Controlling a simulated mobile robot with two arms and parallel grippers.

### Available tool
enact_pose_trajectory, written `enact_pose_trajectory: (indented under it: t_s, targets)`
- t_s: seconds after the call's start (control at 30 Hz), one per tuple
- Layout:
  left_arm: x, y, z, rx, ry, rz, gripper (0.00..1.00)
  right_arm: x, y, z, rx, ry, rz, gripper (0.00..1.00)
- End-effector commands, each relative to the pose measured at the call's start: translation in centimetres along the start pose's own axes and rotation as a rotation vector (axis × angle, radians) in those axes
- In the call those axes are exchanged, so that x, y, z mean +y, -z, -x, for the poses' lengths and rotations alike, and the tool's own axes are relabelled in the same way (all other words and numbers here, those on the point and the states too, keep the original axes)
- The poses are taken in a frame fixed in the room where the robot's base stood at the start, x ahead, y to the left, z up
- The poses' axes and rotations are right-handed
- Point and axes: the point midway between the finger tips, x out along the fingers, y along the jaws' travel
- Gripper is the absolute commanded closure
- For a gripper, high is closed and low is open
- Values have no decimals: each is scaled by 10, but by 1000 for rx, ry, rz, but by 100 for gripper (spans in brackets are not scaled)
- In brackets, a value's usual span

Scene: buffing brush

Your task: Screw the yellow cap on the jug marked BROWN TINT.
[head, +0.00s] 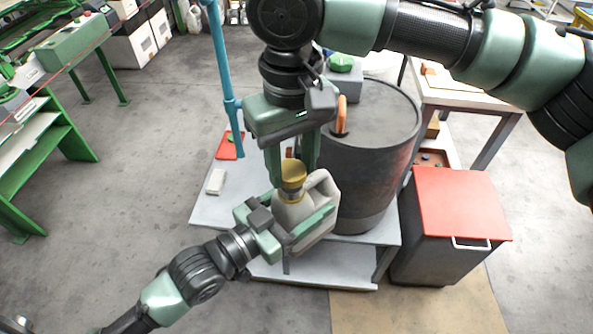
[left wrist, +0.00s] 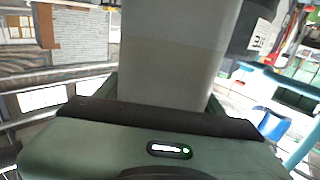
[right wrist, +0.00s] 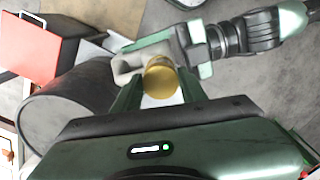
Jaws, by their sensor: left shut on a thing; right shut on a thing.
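A pale grey jug (head: 318,200) with a side handle is held at the front of a low grey bench in the head view. My left gripper (head: 289,222) is shut on the jug's body; the jug fills the middle of the left wrist view (left wrist: 170,60). The yellow cap (head: 293,172) is at the top of the jug's neck. My right gripper (head: 292,178) points down from above and is shut on the cap, which also shows between its fingers in the right wrist view (right wrist: 161,80). I cannot read the jug's marking or tell how far the cap is seated.
A dark drum (head: 370,150) stands close behind and right of the jug. A bin with a red lid (head: 462,205) is further right. A blue pole (head: 226,80) rises at the bench's left. A white block (head: 215,182) and a red piece (head: 229,147) lie on the bench (head: 205,212).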

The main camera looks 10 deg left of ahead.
Motion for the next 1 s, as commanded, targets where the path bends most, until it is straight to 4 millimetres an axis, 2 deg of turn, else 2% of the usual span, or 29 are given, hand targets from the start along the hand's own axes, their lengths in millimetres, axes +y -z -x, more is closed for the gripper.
enact_pose_trajectory:
  t_s: [0.27, 0.6, 1.0]
  targets:
    - [0, 2, 0, 6, 0, -1, 100, 0, 0, -2, -1, 0, 0, 95]
    - [0, 3, 0, 6, 0, -1, 100, 0, 0, -18, -1, 0, -2, 95]
    - [0, 3, 0, 6, 0, -1, 100, 0, 0, -18, 0, -1, -1, 95]
